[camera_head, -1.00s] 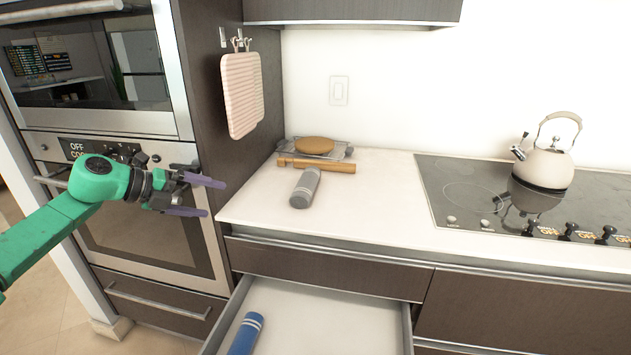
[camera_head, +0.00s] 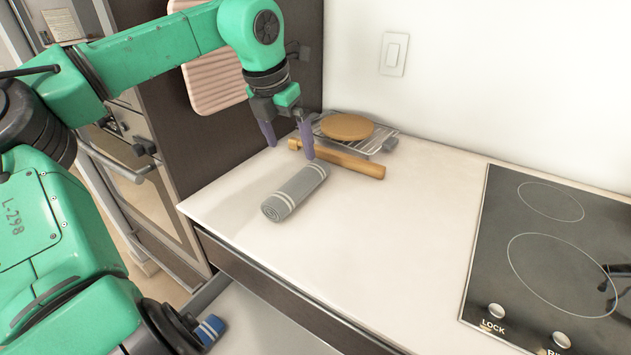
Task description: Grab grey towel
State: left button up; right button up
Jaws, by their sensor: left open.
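The grey towel (camera_head: 296,192) is rolled up, with pale stripes near its ends. It lies on the white countertop (camera_head: 400,240) in front of the rolling pin. My left gripper (camera_head: 289,140) points down above the counter, just behind the towel in the picture. Its two purple fingers are spread apart with nothing between them, and they look clear of the towel. My right gripper does not show.
A wooden rolling pin (camera_head: 345,162) and a wire rack with a round brown board (camera_head: 347,127) lie behind the towel. The cooktop (camera_head: 550,245) is at the right. A pink ribbed board (camera_head: 213,85) hangs at the left. Below, an open drawer (camera_head: 255,325) holds a blue roll (camera_head: 210,330).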

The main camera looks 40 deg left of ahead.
pick_arm(q)
send_near(297, 180)
jog(key=shift+s+x, duration=0.25)
jog(key=shift+x, duration=0.95)
jog(key=p+x, duration=0.1)
jog(key=x, duration=0.6)
jog(key=shift+w+f+p, duration=0.1)
jog(key=shift+f+p, duration=0.05)
jog(key=shift+p, duration=0.25)
jog(key=shift+w+f, duration=0.25)
jog(key=shift+f, duration=0.15)
jog(key=c, duration=1.3)
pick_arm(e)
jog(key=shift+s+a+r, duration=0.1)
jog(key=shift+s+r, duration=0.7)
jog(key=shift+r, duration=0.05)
pick_arm(q)
jog(key=shift+r, duration=0.15)
